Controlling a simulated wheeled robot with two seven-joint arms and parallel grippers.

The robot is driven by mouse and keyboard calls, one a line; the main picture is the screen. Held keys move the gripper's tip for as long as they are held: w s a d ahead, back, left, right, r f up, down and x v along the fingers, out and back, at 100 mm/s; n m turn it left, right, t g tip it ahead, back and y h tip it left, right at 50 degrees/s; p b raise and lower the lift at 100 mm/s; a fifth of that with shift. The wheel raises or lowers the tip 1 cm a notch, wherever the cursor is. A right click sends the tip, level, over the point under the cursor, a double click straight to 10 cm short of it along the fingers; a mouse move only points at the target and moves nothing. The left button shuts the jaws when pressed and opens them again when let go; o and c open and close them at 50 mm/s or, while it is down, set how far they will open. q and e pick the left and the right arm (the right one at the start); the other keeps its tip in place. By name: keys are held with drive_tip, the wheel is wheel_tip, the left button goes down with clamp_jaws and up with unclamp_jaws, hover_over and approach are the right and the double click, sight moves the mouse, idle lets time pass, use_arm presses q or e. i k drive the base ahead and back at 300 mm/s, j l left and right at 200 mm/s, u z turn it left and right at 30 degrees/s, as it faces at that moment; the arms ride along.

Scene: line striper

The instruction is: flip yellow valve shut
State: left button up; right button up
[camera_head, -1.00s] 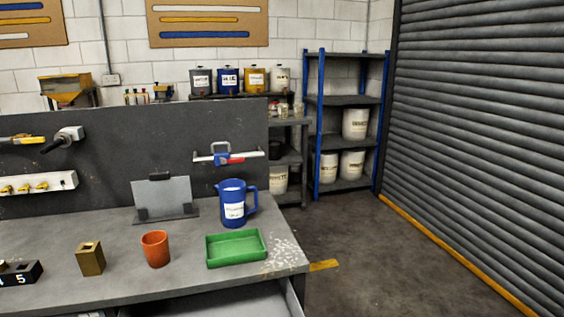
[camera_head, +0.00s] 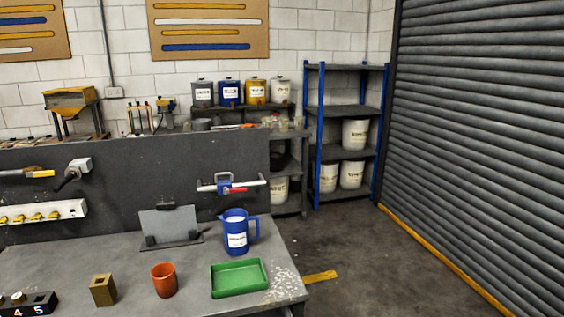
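I cannot tell from the picture which of these is the named valve, nor whether any is open or shut. Neither of my grippers is in view.
The grey bench (camera_head: 205,265) holds a blue jug (camera_head: 236,238), an orange cup (camera_head: 164,281), a green tray (camera_head: 213,281) and a brass block (camera_head: 103,291). A red-handled valve (camera_head: 238,190) is on the panel. Floor is clear right of the bench.

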sight(38, 174)
drive_tip(key=i+u, duration=0.1)
drive_tip(key=u, duration=0.3)
drive_tip(key=i+j+u, duration=0.1)
drive_tip(key=u, duration=0.25)
drive_tip(key=i+u, duration=0.1)
drive_tip(key=u, duration=0.3)
drive_tip(key=i+u, duration=0.1)
drive_tip(key=u, duration=0.3)
drive_tip(key=i+l, duration=0.25)
drive_tip(key=i, duration=0.2)
drive_tip(key=i+j, duration=0.1)
drive_tip(key=j, duration=0.35)
drive_tip(key=i+j, duration=0.1)
drive_tip(key=j, duration=0.35)
drive_tip(key=i+j, duration=0.1)
drive_tip(key=j, duration=0.35)
drive_tip(key=i+j, duration=0.1)
drive_tip(key=j, duration=0.35)
drive_tip(key=i+j, duration=0.1)
drive_tip(key=j, duration=0.35)
